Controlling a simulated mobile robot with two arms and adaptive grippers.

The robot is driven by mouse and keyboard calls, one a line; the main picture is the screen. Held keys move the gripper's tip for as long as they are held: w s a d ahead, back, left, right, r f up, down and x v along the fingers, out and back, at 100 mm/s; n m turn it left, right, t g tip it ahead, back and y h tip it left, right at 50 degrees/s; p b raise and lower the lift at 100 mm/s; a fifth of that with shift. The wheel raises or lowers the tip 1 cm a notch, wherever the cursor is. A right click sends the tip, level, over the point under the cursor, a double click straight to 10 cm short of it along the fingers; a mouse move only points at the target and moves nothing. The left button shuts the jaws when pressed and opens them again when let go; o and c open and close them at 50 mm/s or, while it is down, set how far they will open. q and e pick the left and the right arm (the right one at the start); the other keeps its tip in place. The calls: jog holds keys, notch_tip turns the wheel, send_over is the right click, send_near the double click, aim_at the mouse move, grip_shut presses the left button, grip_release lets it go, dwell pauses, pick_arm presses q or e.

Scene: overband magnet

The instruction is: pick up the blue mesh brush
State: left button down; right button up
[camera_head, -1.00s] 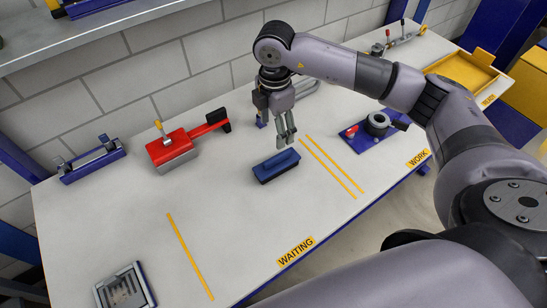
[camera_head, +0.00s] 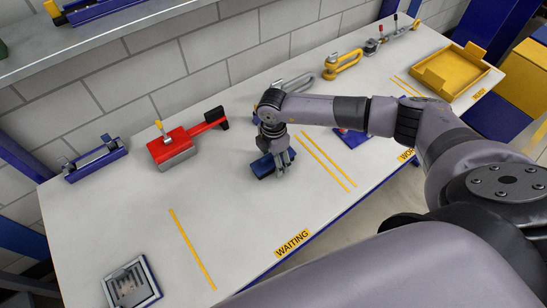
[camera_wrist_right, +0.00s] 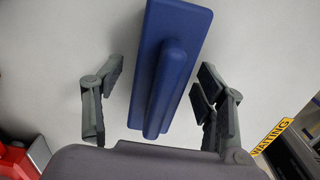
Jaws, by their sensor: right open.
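The blue mesh brush (camera_head: 260,168) lies on the white table in the waiting zone, partly hidden by my right gripper (camera_head: 280,167). In the right wrist view the brush (camera_wrist_right: 177,50) shows as a blue block with a raised lengthwise ridge. The two sides of my open right gripper (camera_wrist_right: 157,100) stand left and right of the ridge, with gaps on both sides. I cannot tell the exact height of the fingertips above the table. My left gripper is in neither view.
A red tool with a long handle (camera_head: 172,144) lies left of the brush. A grey shackle (camera_head: 295,84) and a yellow shackle (camera_head: 343,64) lie behind. A yellow tray (camera_head: 458,72) stands far right.

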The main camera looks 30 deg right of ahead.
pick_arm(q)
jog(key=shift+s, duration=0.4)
pick_arm(e)
jog(key=shift+f, duration=0.3)
jog(key=shift+c, duration=0.4)
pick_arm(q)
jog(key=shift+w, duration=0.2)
pick_arm(e)
jog(key=c, duration=1.3)
jog(key=shift+o, duration=0.2)
jog(key=shift+r, duration=0.15)
